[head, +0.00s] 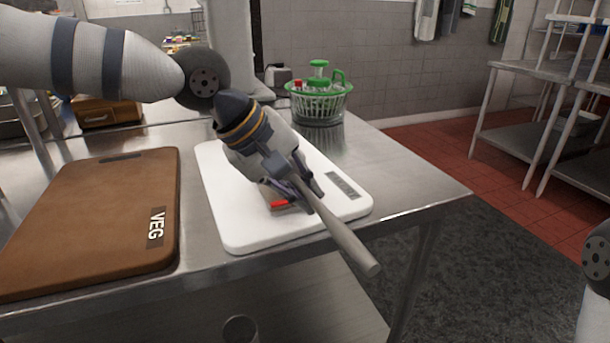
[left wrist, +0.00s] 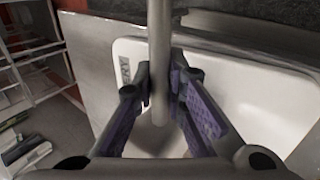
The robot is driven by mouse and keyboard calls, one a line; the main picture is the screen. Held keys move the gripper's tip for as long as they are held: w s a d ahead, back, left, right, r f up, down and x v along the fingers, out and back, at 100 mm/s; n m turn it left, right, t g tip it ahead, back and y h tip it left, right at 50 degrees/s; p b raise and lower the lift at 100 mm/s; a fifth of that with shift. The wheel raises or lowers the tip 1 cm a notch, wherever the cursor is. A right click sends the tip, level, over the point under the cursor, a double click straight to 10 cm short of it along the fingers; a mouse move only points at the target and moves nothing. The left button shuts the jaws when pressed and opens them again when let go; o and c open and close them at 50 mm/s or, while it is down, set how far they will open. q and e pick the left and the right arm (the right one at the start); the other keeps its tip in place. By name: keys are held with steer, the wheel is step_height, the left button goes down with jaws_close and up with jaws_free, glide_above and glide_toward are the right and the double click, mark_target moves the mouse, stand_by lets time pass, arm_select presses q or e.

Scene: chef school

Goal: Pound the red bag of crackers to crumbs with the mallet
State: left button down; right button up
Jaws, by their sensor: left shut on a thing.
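My left gripper (head: 308,197) is shut on the handle of the mallet (head: 345,240) and is low over the white cutting board (head: 240,238). The handle points down and right, past the board's front edge. The mallet's head is hidden by the gripper. A small red patch of the bag of crackers (head: 280,204) shows on the board just below my gripper; the rest is hidden. In the left wrist view the mallet's handle (left wrist: 159,50) runs between the purple-padded fingers. My right gripper is out of view.
A brown board marked VEG (head: 90,220) lies to the left on the metal table (head: 400,185). A green-and-white salad spinner (head: 319,100) stands behind the white board. Metal shelves (head: 540,120) stand at the far right. The table right of the board is clear.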

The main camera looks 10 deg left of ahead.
arm_select(q)
steer(key=shift+f, duration=0.2)
steer(key=shift+r, duration=0.1)
step_height(320, 180, up, 6)
stand_by(0.3)
